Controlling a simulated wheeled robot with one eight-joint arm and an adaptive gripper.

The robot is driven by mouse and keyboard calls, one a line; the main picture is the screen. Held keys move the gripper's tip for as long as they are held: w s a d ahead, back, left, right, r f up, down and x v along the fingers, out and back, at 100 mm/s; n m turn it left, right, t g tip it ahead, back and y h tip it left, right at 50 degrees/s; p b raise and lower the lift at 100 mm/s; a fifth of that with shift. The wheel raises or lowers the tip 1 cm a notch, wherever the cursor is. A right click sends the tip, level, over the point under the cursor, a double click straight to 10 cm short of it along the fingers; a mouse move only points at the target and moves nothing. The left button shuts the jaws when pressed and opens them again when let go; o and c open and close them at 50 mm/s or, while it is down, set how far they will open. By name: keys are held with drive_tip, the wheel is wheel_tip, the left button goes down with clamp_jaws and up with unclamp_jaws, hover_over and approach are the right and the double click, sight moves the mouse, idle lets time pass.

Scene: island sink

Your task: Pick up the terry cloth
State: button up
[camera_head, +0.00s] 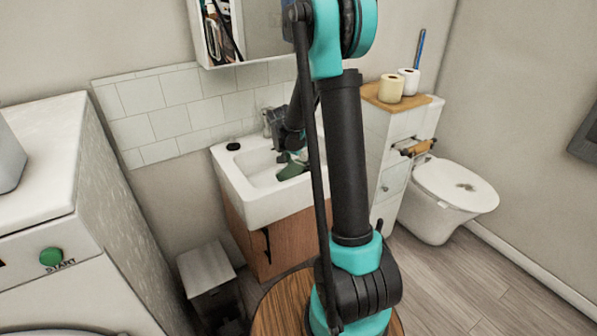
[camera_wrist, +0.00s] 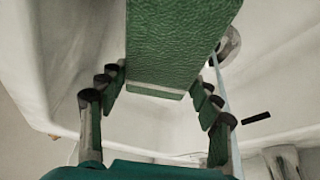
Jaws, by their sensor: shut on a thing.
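The terry cloth (camera_wrist: 180,42) is a green, textured, block-like piece. In the wrist view it reaches from the top edge down between the two fingers of my gripper (camera_wrist: 160,98). My gripper is shut on it. In the head view the green cloth (camera_head: 291,171) shows small in the sink basin, below the end of my gripper (camera_head: 287,157). The dark arm hides part of this area, and I cannot tell whether the cloth touches the basin.
The white sink (camera_head: 262,207) surrounds my gripper, with a tap (camera_head: 268,118) behind it. A round drain fitting (camera_wrist: 230,43) shows in the wrist view. A mirror cabinet (camera_head: 243,35) hangs above. A washing machine (camera_head: 60,225) stands left; a toilet (camera_head: 452,190) stands right.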

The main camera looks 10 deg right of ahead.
sight(299, 164)
wheel_tip(299, 164, up, 17)
idle(0.4)
drive_tip(key=shift+f, duration=0.15)
